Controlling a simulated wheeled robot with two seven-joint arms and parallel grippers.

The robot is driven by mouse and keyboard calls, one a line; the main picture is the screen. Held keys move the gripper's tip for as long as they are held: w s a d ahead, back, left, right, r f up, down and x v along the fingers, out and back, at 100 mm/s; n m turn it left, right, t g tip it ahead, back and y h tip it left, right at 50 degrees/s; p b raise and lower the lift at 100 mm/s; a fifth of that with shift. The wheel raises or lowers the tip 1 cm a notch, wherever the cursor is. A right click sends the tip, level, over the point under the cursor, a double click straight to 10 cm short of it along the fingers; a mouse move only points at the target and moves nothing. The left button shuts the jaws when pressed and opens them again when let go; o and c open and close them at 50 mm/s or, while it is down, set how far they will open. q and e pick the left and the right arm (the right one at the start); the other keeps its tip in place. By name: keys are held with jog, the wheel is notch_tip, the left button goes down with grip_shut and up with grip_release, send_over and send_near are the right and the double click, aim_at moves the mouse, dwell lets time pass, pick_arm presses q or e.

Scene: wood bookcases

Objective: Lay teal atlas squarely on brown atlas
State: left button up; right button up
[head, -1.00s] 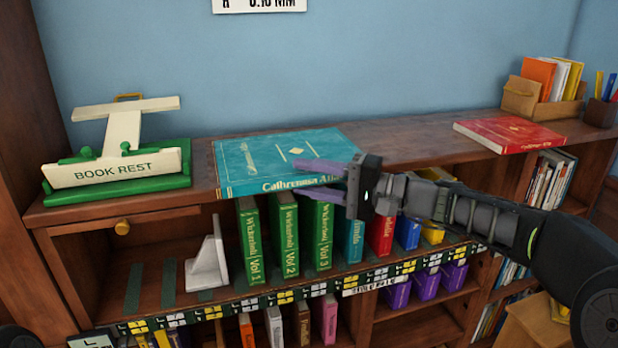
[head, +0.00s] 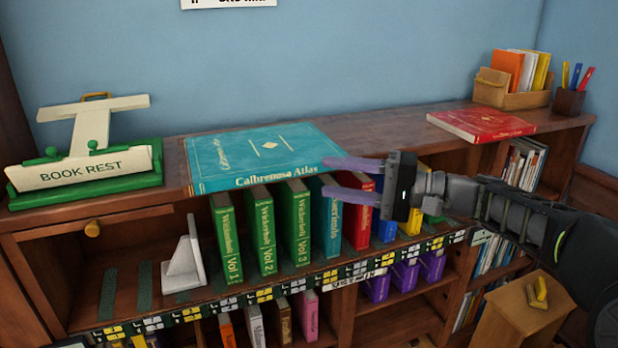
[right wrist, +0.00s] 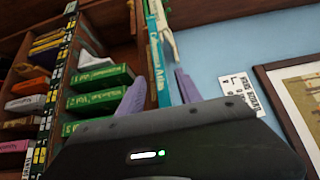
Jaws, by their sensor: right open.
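The teal atlas (head: 262,158) lies flat on the bookcase top in the head view, its lettered spine along the front edge. My right gripper (head: 326,177) is open and empty near the atlas's front right corner, its upper purple finger overlapping that corner in the picture. In the right wrist view, the teal spine (right wrist: 157,68) shows between the spread fingertips (right wrist: 160,76); contact cannot be told. I cannot make out a brown atlas, and whether one lies under the teal atlas is unclear. My left gripper is not in view.
A green and cream book rest (head: 88,170) stands at the left of the top. A red atlas (head: 480,125) lies at the right, before a wooden organiser (head: 515,98) and pen cup (head: 567,101). Upright books (head: 262,232) and a white bookend (head: 184,262) fill the shelf below.

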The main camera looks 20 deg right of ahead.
jog(key=shift+v, duration=0.95)
jog(key=shift+a, duration=0.1)
jog(key=a+f+m+g+h, duration=0.1)
jog(key=a+f+g+h, duration=0.2)
jog(key=f, duration=1.5)
jog(key=a+f+m+g+h, duration=0.1)
jog(key=a+f+g+h, duration=0.25)
jog(key=f, duration=1.45)
jog(key=s+a+f+n+g+h, duration=0.2)
jog(key=s+a+f, duration=0.1)
jog(key=s+f, duration=0.65)
jog(key=s+a+f+n+g+h, duration=0.15)
jog(key=s+f, duration=0.45)
jog(key=f, duration=0.6)
jog(key=s+a+f+n, duration=0.3)
jog(key=s+a, duration=0.3)
jog(key=s, duration=0.3)
jog(key=shift+a+f+h, duration=0.3)
jog(key=shift+a+f, duration=0.05)
jog(key=shift+f, duration=0.25)
